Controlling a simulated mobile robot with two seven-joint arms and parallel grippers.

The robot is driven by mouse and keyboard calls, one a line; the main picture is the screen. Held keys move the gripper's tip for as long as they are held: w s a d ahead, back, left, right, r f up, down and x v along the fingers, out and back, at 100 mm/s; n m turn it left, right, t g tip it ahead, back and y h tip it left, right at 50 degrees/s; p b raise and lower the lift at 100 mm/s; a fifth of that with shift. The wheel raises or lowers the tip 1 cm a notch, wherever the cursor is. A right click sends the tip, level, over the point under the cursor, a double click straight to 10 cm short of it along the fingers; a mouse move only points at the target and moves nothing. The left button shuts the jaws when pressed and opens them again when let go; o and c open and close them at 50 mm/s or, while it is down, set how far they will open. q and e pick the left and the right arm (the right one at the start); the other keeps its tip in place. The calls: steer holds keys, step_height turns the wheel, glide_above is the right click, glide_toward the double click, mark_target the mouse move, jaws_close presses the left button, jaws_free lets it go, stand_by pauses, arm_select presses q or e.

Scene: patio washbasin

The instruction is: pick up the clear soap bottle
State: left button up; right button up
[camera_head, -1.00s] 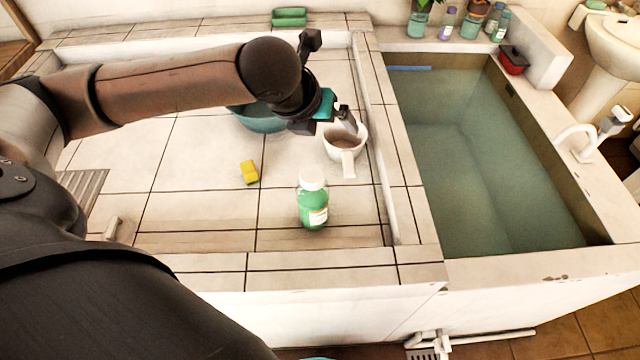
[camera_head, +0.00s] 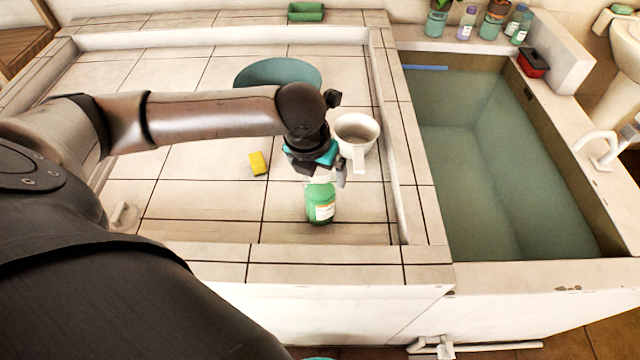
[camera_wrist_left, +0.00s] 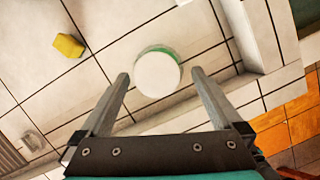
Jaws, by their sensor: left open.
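The clear soap bottle (camera_head: 320,207) stands upright on the tiled basin floor near the front ledge. It holds green liquid and has a white cap and a label. My left gripper (camera_head: 323,174) is open just above the bottle and hides part of its cap in the head view. In the left wrist view the white cap (camera_wrist_left: 157,76) lies ahead of and between the open fingertips (camera_wrist_left: 160,90), seen from above with a green rim behind it. Nothing is held.
A white mug (camera_head: 357,128) stands close behind my gripper, its handle toward the front. A yellow sponge (camera_head: 258,163) lies to the left. A teal bowl (camera_head: 278,72) is behind my arm. The water tank (camera_head: 480,170) lies right, past a low wall (camera_head: 392,150).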

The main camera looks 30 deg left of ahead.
arm_select(q)
steer(key=b+x, duration=0.1)
steer(key=x, duration=0.4)
steer(key=shift+w+a+b, duration=0.15)
steer(key=shift+w+b, duration=0.05)
steer(key=shift+b, duration=0.15)
steer(key=shift+c, duration=0.2)
steer(key=shift+r, duration=0.1)
jaws_close()
